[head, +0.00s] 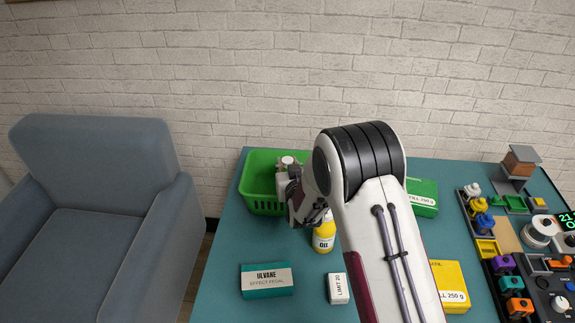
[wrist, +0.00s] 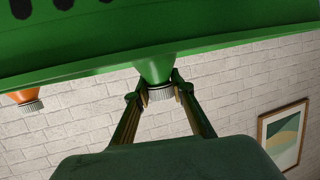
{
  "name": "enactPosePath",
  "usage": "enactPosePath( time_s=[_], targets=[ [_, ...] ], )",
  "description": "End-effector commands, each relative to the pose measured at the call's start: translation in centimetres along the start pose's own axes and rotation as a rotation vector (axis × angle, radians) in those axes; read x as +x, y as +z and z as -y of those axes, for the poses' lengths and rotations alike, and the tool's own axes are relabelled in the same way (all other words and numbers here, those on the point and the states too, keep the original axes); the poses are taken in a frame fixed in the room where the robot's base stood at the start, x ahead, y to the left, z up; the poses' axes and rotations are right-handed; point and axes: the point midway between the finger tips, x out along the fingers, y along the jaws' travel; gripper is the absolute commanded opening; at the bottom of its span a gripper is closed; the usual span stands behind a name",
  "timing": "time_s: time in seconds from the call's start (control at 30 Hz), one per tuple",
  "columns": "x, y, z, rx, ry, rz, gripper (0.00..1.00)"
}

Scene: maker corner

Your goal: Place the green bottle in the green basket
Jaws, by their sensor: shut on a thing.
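The green basket (head: 262,183) stands at the back left of the teal table, and its slotted wall (wrist: 90,45) fills the top of the wrist view, which looks upside down. In the wrist view, the green bottle's neck (wrist: 154,70) and grey ribbed cap show past the basket's rim. My gripper (wrist: 161,92) is shut on the green bottle at its neck and cap. The bottle's body is hidden behind the basket wall, so I cannot tell if its base touches anything. In the head view, my gripper (head: 298,200) is at the basket's right end, and my arm hides the bottle.
An orange bottle (wrist: 27,100) shows partly past the rim. A yellow oil bottle (head: 324,237) stands just below my gripper. A teal box (head: 266,280), white box (head: 338,288), yellow box (head: 451,287) and green box (head: 424,197) are nearby. Workshop items crowd the right.

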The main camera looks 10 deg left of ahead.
Motion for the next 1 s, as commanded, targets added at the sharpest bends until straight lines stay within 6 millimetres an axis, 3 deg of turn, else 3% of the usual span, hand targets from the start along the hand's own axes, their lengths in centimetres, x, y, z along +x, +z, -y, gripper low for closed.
enactPosePath(
  time_s=[0.53, 0.57, 0.6, 1.0],
  targets=[
    [0.24, 0.59, 0.01, 0.0, 0.0, -0.003, 0.0],
    [0.22, 0.67, 0.0, 0.0, 0.0, -0.001, 0.31],
    [0.22, 0.66, 0.0, 0.0, 0.0, -0.001, 0.4],
    [0.19, 0.58, 0.0, 0.0, 0.0, -0.001, 0.4]
  ],
)
